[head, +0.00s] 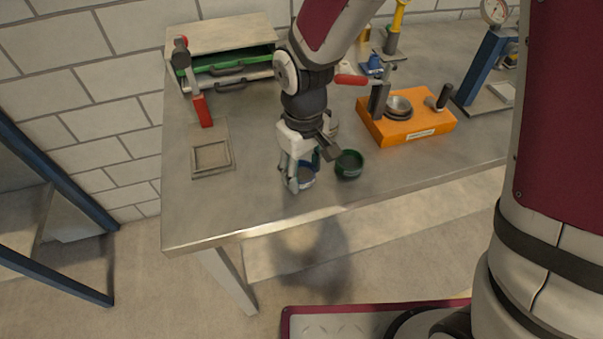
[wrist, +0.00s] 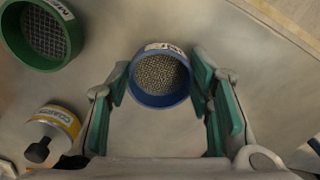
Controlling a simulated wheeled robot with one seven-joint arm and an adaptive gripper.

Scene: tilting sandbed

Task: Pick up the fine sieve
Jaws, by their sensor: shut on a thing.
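The fine sieve is a round blue ring with a grey mesh and a white label, only partly readable. In the wrist view the fine sieve (wrist: 160,78) sits between the two green-padded fingers of my gripper (wrist: 160,82), which is shut on its rim from both sides. In the head view the fine sieve (head: 307,176) is partly hidden by my gripper (head: 303,179), near the table's front edge. I cannot tell whether it touches the table.
A green sieve (head: 348,164) stands close to the right; it also shows in the wrist view (wrist: 45,37). A grey piece with a yellow label (wrist: 52,128) is nearby. An orange block (head: 410,123) is farther right. A square frame (head: 212,156) lies left on the table (head: 245,205).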

